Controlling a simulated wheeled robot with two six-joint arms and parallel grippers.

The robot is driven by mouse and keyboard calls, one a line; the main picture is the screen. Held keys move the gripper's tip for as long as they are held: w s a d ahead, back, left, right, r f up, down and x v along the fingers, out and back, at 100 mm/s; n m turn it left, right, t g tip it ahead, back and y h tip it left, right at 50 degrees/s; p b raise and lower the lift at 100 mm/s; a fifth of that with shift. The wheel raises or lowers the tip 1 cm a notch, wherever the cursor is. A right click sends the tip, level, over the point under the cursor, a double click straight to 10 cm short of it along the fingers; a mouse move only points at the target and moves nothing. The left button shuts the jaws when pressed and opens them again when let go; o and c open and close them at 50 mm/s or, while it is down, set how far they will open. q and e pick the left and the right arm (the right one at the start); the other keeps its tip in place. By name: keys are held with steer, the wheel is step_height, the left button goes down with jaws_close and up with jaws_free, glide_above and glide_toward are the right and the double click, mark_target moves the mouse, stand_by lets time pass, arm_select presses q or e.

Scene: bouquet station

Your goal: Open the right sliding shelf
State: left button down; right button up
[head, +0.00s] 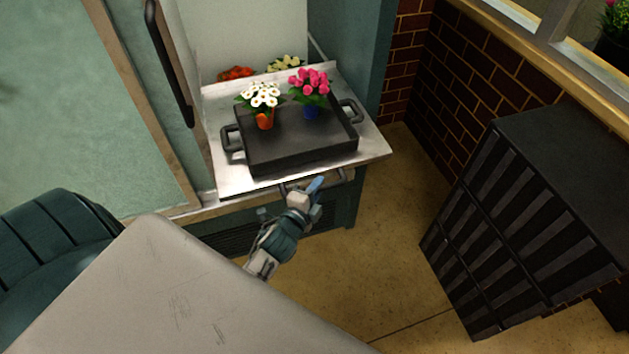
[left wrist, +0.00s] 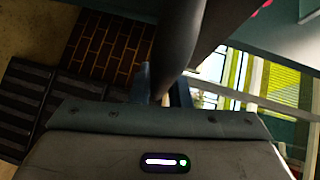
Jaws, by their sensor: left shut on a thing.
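The right sliding shelf (head: 376,148) is a bright metal plate at the cabinet's right end, and it lies out in view in front of a white panel. It carries a black tray (head: 290,160) with two side handles. A bar handle (head: 284,187) runs under the shelf's front edge. My left gripper (head: 316,187) is at this edge, shut on the handle. In the left wrist view, a dark rounded bar (left wrist: 190,45) passes between the fingers (left wrist: 165,85) and hides part of them. My right gripper is not in view.
White flowers in an orange pot (head: 265,119) and pink flowers in a blue pot (head: 310,110) stand on the tray. More flowers show behind it. A black slatted crate (head: 510,230) stands at right. The floor (head: 400,220) between is clear.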

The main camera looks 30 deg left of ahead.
arm_select(q)
steer(key=shift+s, duration=0.1)
steer(key=c, duration=1.4)
jaws_free()
steer(key=shift+o, duration=0.2)
steer(key=s+r+b, duration=0.1)
steer(key=s+b, duration=0.1)
steer(key=s, duration=0.8)
steer(key=shift+s+d+r+b, duration=0.25)
steer(key=shift+s+d+b, duration=0.1)
steer(key=shift+d, duration=0.05)
